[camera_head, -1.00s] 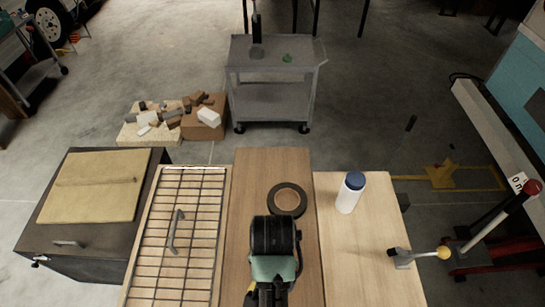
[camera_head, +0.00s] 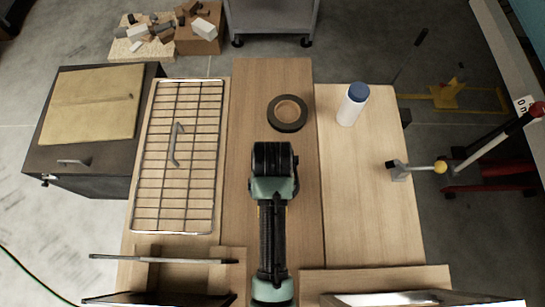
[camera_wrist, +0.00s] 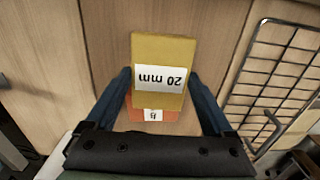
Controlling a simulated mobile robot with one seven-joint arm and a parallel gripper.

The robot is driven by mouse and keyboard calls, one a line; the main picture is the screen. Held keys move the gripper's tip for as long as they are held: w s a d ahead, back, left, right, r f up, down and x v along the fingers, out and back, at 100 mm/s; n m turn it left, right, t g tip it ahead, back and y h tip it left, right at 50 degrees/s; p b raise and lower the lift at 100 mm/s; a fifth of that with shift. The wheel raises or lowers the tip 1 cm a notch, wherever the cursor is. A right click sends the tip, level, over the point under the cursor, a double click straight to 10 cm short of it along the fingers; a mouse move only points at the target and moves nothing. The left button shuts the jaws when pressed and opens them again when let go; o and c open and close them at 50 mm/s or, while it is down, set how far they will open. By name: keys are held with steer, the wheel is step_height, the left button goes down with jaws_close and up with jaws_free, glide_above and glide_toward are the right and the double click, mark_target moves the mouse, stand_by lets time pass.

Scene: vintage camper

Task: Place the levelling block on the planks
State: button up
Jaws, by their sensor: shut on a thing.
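In the wrist view, my gripper (camera_wrist: 160,100) is shut on the levelling block, with a dark blue finger on either side. A yellow part (camera_wrist: 160,52) carries a white label reading 20 mm. An orange part (camera_wrist: 138,115) with a smaller label shows at its near end; I cannot tell whether the two are one piece. Wooden planks (camera_wrist: 205,25) with a seam lie below; whether the block touches them is unclear. In the head view, my arm covers the gripper and block above the middle plank (camera_head: 250,110), beside a paler right plank (camera_head: 370,200).
A black tape ring (camera_head: 287,113) lies on the middle plank. A white bottle with a blue cap (camera_head: 352,104) stands on the right plank. A wire rack (camera_head: 180,155) lies at left, beside a dark box (camera_head: 60,155). A yellow-knobbed lever (camera_head: 439,167) is at right.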

steer(key=shift+f, duration=3.4)
steer(key=shift+f, duration=0.2)
steer(key=o, duration=1.2)
steer(key=shift+o, duration=0.2)
steer(key=shift+r, duration=0.1)
